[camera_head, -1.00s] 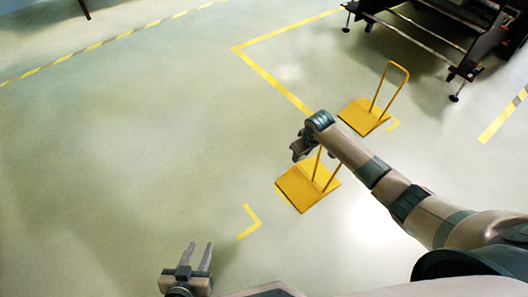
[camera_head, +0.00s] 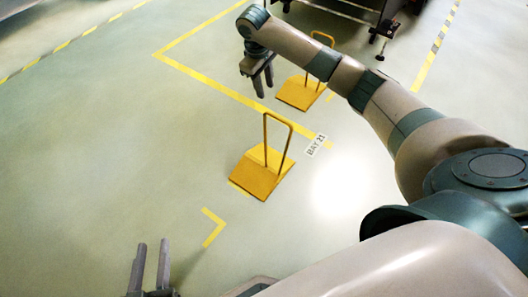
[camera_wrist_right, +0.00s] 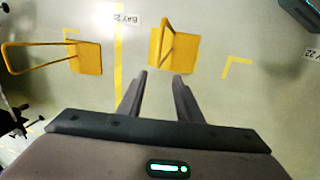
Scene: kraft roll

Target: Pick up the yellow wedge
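Two yellow wedges with upright loop handles stand on the floor. The nearer yellow wedge (camera_head: 258,181) is at the middle of the head view and also shows ahead of the fingertips in the right wrist view (camera_wrist_right: 185,53). The farther yellow wedge (camera_head: 299,93) is partly behind my right arm; it shows at the left of the right wrist view (camera_wrist_right: 87,58). My right gripper (camera_head: 263,92) hangs fingers down, open and empty, above the floor near the wedges; its spread fingers show in the right wrist view (camera_wrist_right: 160,82). My left gripper (camera_head: 150,250) is open and empty at the bottom left.
A dark machine frame with feet (camera_head: 380,42) stands at the top right. Yellow floor lines (camera_head: 205,78) and a corner mark (camera_head: 214,230) lie flat. A "BAY 21" label (camera_head: 316,146) is on the floor. The floor on the left is clear.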

